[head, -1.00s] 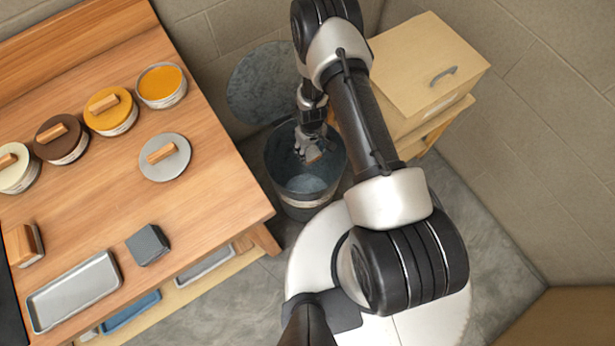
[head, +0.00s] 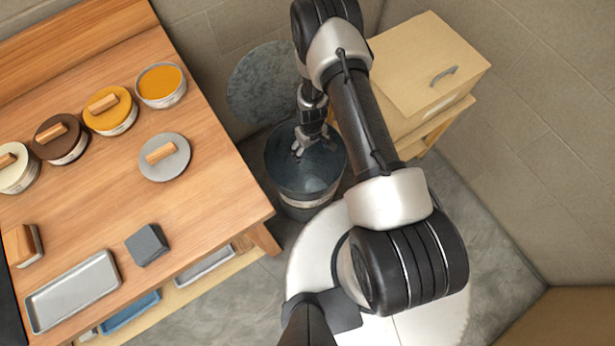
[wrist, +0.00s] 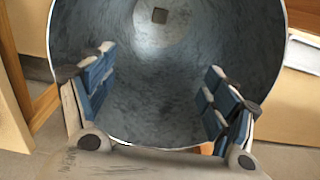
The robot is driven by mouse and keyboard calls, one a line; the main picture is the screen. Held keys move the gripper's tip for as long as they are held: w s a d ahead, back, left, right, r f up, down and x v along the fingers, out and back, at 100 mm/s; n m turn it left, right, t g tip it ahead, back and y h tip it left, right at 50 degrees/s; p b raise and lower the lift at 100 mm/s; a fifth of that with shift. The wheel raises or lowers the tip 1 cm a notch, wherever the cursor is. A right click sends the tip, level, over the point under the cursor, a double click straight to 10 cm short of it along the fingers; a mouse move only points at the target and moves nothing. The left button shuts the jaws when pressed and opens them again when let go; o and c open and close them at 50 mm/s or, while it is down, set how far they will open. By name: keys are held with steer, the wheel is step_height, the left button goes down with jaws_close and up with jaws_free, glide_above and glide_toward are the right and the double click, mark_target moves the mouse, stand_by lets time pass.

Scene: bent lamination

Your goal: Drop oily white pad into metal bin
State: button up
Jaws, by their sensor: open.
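The metal bin (head: 304,196) stands on the floor right of the table, with its round lid (head: 262,82) raised behind it. My gripper (head: 311,146) is over the bin's mouth. In the wrist view my gripper (wrist: 157,75) has its blue-padded fingers spread apart with nothing between them. The bin's grey inside wall (wrist: 155,105) fills most of that view. In the head view I cannot make out any pad.
The wooden table (head: 215,215) at left holds several round tins, a grey lid with a wooden handle (head: 165,157), a dark block (head: 148,245) and a metal tray (head: 74,290). A beige cabinet (head: 425,60) stands close right of the bin.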

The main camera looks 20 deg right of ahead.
step_height(320, 180, up, 12)
stand_by(0.5)
stand_by(0.3)
